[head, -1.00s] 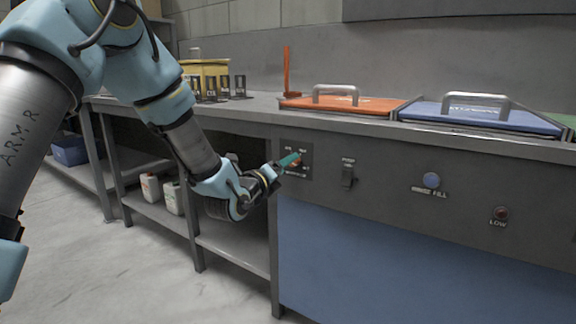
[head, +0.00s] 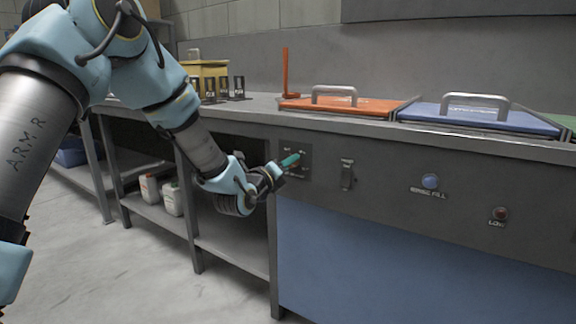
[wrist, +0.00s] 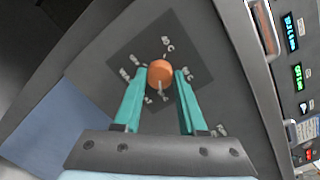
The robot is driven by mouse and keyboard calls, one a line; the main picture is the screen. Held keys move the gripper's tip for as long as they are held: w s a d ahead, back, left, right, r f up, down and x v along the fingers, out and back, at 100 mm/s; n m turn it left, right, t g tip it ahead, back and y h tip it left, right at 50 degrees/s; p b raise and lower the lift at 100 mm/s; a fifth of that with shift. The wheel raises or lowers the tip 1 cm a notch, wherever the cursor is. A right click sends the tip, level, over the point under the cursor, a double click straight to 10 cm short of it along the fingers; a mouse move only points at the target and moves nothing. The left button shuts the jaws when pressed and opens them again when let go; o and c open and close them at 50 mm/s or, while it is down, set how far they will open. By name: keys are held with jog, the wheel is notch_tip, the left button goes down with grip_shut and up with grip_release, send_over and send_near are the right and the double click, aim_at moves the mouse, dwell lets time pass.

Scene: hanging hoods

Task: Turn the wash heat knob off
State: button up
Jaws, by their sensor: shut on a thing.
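The orange wash heat knob (wrist: 160,73) sits on a dark square plate with pale markings around it, too small to read surely. In the wrist view my gripper (wrist: 161,76) has one teal finger on each side of the knob, closed on it. In the head view the gripper (head: 296,159) reaches the knob plate (head: 305,160) from the left, and its fingers mostly hide the knob. I cannot tell which marking the knob points to.
Right of the plate are a switch (head: 347,174), a blue rinse fill button (head: 430,181) and a red low lamp (head: 500,214). Orange (head: 345,105) and blue (head: 480,117) lids lie on the counter. White jugs (head: 172,198) stand on the shelf under my arm.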

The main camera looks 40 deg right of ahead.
grip_shut()
jog(key=shift+n, duration=0.3)
jog(key=m+g+p, duration=0.1)
jog(key=m+p, duration=0.1)
jog(key=m, duration=1.1)
jog(key=m+h+p, duration=0.1)
jog(key=m+p, duration=0.2)
jog(key=m, duration=1)
jog(key=shift+w+f+g, duration=0.1)
jog(key=shift+f+g, duration=0.05)
jog(key=shift+g, duration=0.25)
dwell(1.6)
dwell(0.4)
